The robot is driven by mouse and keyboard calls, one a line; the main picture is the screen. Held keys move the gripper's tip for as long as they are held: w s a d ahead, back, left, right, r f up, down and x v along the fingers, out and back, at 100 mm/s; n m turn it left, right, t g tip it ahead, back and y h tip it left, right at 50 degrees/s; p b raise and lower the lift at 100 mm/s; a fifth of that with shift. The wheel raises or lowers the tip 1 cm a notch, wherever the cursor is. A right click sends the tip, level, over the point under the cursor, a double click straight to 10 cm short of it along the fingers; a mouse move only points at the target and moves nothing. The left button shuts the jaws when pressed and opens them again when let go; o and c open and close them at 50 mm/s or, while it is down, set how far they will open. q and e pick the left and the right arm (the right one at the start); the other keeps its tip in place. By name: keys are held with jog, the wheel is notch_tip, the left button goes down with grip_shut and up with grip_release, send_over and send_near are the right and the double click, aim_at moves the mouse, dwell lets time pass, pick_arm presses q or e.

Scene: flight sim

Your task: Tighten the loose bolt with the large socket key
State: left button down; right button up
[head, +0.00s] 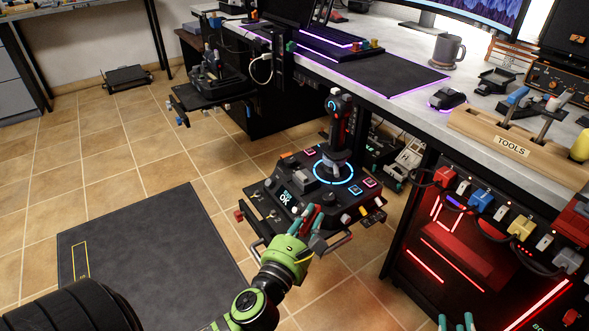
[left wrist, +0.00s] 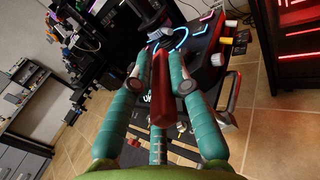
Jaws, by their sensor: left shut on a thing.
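My left gripper (head: 308,220) is at the near edge of the black joystick panel (head: 290,212). In the left wrist view its teal fingers (left wrist: 160,85) are closed on a long red-handled tool (left wrist: 168,110), which points toward the panel. I take it for the socket key, but its socket end cannot be made out. The joystick (head: 338,130) stands upright on the panel within a blue lit ring. Small knobs and bolts sit along the panel's edges; I cannot tell which bolt is loose. My right gripper (head: 456,323) shows only as two teal fingertips, apart and empty, at the bottom edge.
The wooden tools rack (head: 520,142) is on the desk (head: 400,105) at the right. A red-lit computer case (head: 470,250) with coloured plugs stands below it. Another panel (head: 212,85) is at the back left. A dark mat (head: 150,245) lies on the open tiled floor.

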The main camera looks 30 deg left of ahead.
pick_arm(q)
jog(key=w+a+r+y+p, duration=0.2)
jog(key=w+a+r+p, duration=0.1)
jog(key=a+p, duration=0.4)
jog(key=shift+w+r+m+g+p, duration=0.2)
jog(key=shift+w+m+g+p, duration=0.1)
jog(key=shift+g+p, duration=0.15)
pick_arm(e)
jog(key=s+d+f+g+h, duration=0.1)
jog(key=s+d+f+g, duration=0.2)
jog(key=s+f, duration=0.3)
jog(key=s+d+f+m+g+h, duration=0.1)
jog(key=s+d+f+g+h, duration=0.1)
jog(key=s+f+g, duration=0.4)
jog(key=s+d+f+g+h, duration=0.1)
jog(key=s+d+f+g, duration=0.3)
jog(key=s+f, duration=0.4)
notch_tip(320, 180, down, 4)
jog(key=shift+d+m+g+h, duration=0.15)
jog(key=shift+m+g+h, duration=0.15)
jog(key=shift+h, duration=0.1)
pick_arm(q)
jog(key=shift+r+p, duration=0.1)
jog(key=shift+p, duration=0.2)
